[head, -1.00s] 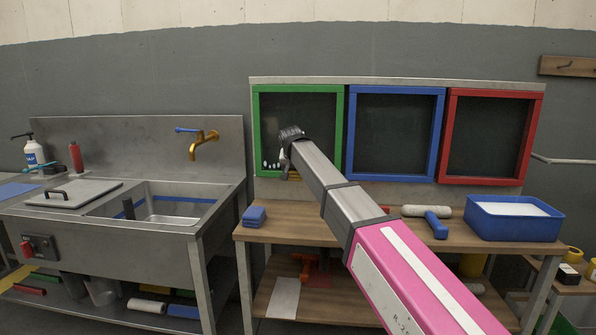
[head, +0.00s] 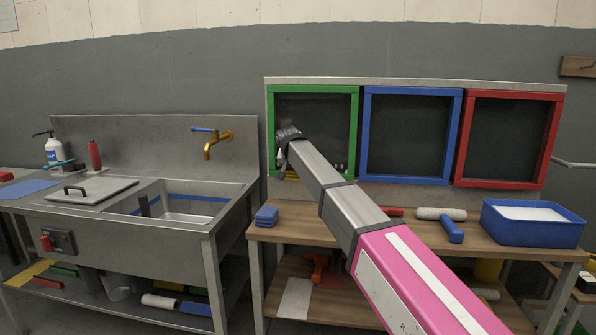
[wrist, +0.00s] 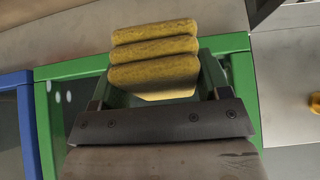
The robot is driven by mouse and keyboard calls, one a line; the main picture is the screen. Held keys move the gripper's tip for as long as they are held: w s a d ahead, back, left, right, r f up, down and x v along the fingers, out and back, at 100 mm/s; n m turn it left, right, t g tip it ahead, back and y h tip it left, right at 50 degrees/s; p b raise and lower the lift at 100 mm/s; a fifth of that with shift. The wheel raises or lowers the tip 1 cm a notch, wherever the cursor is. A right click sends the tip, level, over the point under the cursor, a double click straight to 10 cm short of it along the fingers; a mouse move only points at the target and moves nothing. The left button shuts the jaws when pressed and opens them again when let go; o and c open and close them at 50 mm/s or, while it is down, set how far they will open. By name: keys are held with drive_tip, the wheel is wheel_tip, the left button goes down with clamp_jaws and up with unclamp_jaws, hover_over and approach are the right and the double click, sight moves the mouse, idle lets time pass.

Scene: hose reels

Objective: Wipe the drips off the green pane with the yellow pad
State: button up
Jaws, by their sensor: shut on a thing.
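The green pane (head: 325,112) is a dark panel in a green frame, leftmost of three on the back board. My gripper (head: 283,172) is at its lower left corner, shut on the yellow pad. The yellow pad (wrist: 154,50) shows ribbed between the fingers in the wrist view, over the lower edge of the green frame (wrist: 72,68). I cannot tell whether it touches the glass. A few pale drips (head: 341,167) show low on the right of the pane, and also in the wrist view (wrist: 57,97). My gripper and arm hide the lower left and middle.
The blue-framed pane (head: 410,130) and red-framed pane (head: 510,140) stand to the right. On the bench below are blue folded cloths (head: 266,216), a roller (head: 445,220) and a blue tub (head: 533,224). A metal sink (head: 180,215) is on the left.

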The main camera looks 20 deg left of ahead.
drive_tip(key=a, duration=0.2)
drive_tip(key=s+a, duration=0.1)
drive_tip(key=a, duration=0.2)
drive_tip(key=s+a, duration=0.1)
drive_tip(key=a, duration=0.1)
drive_tip(key=shift+a, duration=0.25)
idle(0.6)
drive_tip(key=s+d, duration=0.1)
drive_tip(key=s, duration=0.6)
drive_tip(key=shift+d, duration=0.35)
drive_tip(key=shift+w+d, duration=0.1)
idle(0.5)
drive_tip(key=w+d, duration=0.3)
drive_tip(key=d, duration=1)
drive_tip(key=w+d, duration=0.4)
drive_tip(key=d, duration=0.9)
drive_tip(key=shift+w+a, duration=0.2)
drive_tip(key=shift+w, duration=1.15)
drive_tip(key=shift+w+a, duration=0.2)
drive_tip(key=shift+w, duration=1.1)
drive_tip(key=shift+w+a, duration=0.15)
drive_tip(key=shift+w, duration=0.45)
